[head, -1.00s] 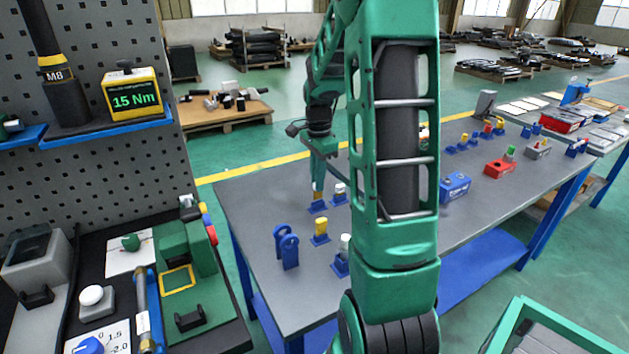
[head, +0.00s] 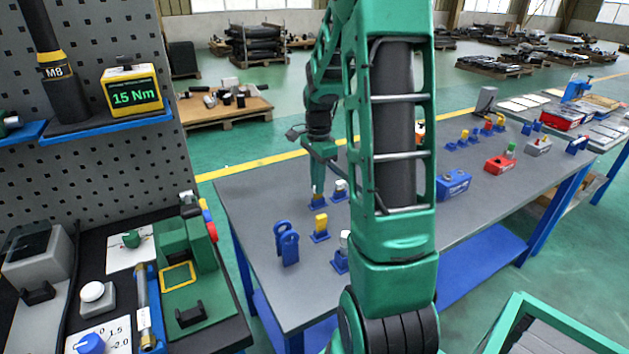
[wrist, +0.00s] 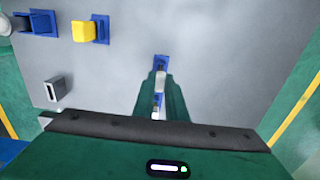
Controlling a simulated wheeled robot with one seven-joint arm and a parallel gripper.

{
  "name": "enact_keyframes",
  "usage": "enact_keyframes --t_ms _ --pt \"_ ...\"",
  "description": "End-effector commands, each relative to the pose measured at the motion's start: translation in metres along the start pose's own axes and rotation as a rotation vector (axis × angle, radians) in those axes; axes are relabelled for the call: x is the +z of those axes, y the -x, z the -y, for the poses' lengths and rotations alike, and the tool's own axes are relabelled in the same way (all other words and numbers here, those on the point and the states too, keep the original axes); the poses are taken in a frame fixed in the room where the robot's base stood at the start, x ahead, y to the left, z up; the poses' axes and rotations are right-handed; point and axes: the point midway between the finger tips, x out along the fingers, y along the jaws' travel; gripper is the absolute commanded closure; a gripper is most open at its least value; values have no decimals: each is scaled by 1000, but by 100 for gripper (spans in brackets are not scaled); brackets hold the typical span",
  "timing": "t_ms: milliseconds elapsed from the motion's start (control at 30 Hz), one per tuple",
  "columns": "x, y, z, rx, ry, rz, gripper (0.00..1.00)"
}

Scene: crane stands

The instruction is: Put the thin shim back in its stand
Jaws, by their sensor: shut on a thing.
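My gripper (head: 317,187) is shut on the thin shim and points down at a blue stand (head: 318,201) on the grey table. In the wrist view my gripper (wrist: 161,98) shows from above, with the pale shim (wrist: 160,82) between the fingers and the blue stand (wrist: 161,61) just beyond it. The fingers hide most of the shim. I cannot tell whether its lower end is inside the stand or just above it.
Close by are a yellow block (head: 320,221) in a blue stand, a grey, white-topped piece (head: 341,187) and a pale cylinder (head: 345,240). Blue ring-topped pieces (head: 287,244) stand at the near left. A blue box (head: 454,184) lies to the right.

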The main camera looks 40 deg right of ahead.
Motion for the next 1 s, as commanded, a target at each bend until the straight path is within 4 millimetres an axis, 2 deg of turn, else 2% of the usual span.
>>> enact_keyframes --t_ms 367,400,467,1000 --pt "0 -13 0 1 0 0 100" --pt "0 -13 0 0 0 0 81" --pt "0 -13 0 0 0 0 67" --pt "0 -8 0 -1 0 0 66"
